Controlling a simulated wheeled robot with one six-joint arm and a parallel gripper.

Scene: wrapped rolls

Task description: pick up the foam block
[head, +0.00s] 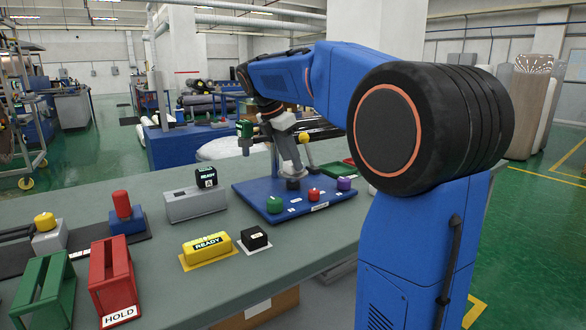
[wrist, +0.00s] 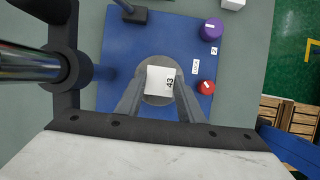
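A small white block labelled 43 (wrist: 160,80), perhaps the foam block, sits over a grey disc in the wrist view. My gripper (wrist: 160,85) points down with one finger on each side of the white block. Whether the fingers touch it cannot be told. In the head view my gripper (head: 292,178) is low over a blue board (head: 258,193), with its tips at a dark round base. The white block is not clearly visible there, hidden by the fingers.
Green (head: 274,204), red (head: 313,195) and purple (head: 344,184) knobs stand on the board near my gripper. A post rises behind it. A yellow READY block (head: 206,246), black cube (head: 254,238) and red HOLD frame (head: 112,275) are to the left.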

